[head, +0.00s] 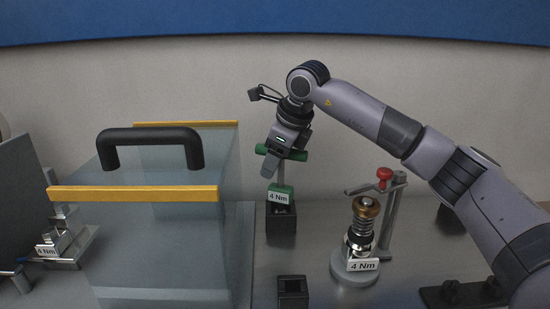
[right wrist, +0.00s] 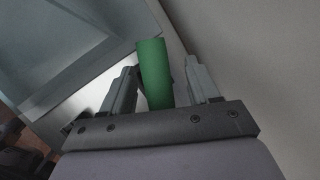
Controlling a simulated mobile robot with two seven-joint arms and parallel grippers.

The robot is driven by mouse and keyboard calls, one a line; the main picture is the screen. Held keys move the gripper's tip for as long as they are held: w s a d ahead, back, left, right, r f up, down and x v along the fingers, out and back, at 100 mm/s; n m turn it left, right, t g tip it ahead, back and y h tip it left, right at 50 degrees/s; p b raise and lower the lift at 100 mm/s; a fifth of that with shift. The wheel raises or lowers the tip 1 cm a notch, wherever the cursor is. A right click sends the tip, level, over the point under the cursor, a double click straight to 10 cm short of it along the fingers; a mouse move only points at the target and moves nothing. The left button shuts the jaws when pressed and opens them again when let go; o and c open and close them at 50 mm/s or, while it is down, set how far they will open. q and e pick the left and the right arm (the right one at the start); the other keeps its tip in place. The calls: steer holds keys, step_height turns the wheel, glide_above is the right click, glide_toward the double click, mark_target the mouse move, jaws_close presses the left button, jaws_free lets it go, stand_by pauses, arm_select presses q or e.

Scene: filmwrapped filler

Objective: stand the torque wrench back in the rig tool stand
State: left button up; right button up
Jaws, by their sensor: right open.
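The torque wrench has a green cross handle (head: 294,154), a thin shaft and a green lower part with a "4 Nm" tag (head: 279,197). It stands about upright, its lower end at a black square tool stand (head: 281,226); how deep it sits is hidden. My right gripper (head: 280,149) is at the handle from above. In the right wrist view its open fingers (right wrist: 161,72) stand on either side of the green handle (right wrist: 154,75), with a gap on the right; contact on the left is unclear. My left gripper is out of view.
A clear box with yellow edges and a black handle (head: 150,136) stands left. A second black square holder (head: 292,289) is in front. A spring fixture (head: 362,230) with a red-knobbed clamp (head: 384,174) stands right. A metal fixture (head: 66,243) is far left.

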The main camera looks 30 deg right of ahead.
steer(key=a+v, duration=0.1)
steer(key=v, duration=1.1)
steer(key=shift+d+r, duration=0.2)
steer(key=shift+d, duration=0.25)
steer(key=shift+f, duration=0.1)
